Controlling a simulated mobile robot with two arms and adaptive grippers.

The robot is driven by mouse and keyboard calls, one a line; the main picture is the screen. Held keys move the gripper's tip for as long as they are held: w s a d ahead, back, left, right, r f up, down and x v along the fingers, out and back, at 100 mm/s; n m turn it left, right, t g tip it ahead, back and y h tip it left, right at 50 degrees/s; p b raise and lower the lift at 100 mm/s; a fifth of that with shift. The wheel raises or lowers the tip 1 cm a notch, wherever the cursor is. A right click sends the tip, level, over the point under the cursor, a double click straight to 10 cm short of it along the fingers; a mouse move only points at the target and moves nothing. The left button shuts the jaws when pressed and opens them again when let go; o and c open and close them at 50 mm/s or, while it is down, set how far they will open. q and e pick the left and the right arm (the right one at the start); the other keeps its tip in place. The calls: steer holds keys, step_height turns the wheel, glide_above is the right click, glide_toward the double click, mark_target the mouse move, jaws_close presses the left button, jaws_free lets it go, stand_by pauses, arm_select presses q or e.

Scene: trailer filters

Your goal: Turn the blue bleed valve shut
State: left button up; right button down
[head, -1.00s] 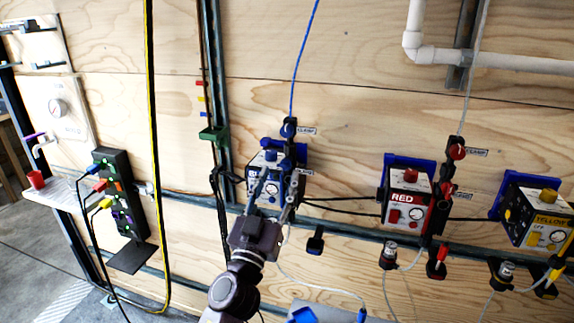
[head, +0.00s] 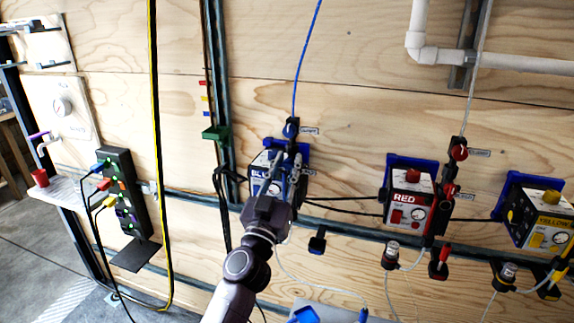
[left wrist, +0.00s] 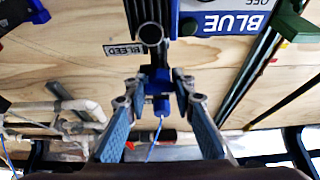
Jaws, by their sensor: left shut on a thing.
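The blue bleed valve (left wrist: 159,84) sits on a dark fitting beside its BLEED label (left wrist: 125,48) in the left wrist view. A thin blue line shows just below it in that view. My left gripper (left wrist: 158,88) has one fingertip on each side of the valve and is shut on it. In the head view, my left gripper (head: 290,163) reaches up in front of the blue filter box (head: 262,172) and hides much of the valve. I cannot tell the valve's turn angle. My right gripper is not in view.
The red box (head: 408,208) and yellow box (head: 540,222) hang to the right along the rail. A black power strip (head: 122,190) and a yellow cable (head: 156,120) are at the left.

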arm_select(q)
jaws_close()
steer(key=shift+m+h, duration=0.5)
steer(key=shift+m, duration=0.6)
steer(key=o, duration=1)
jaws_free()
steer(key=shift+c, duration=0.2)
steer(key=v, duration=1.2)
steer(key=shift+s+r, duration=0.1)
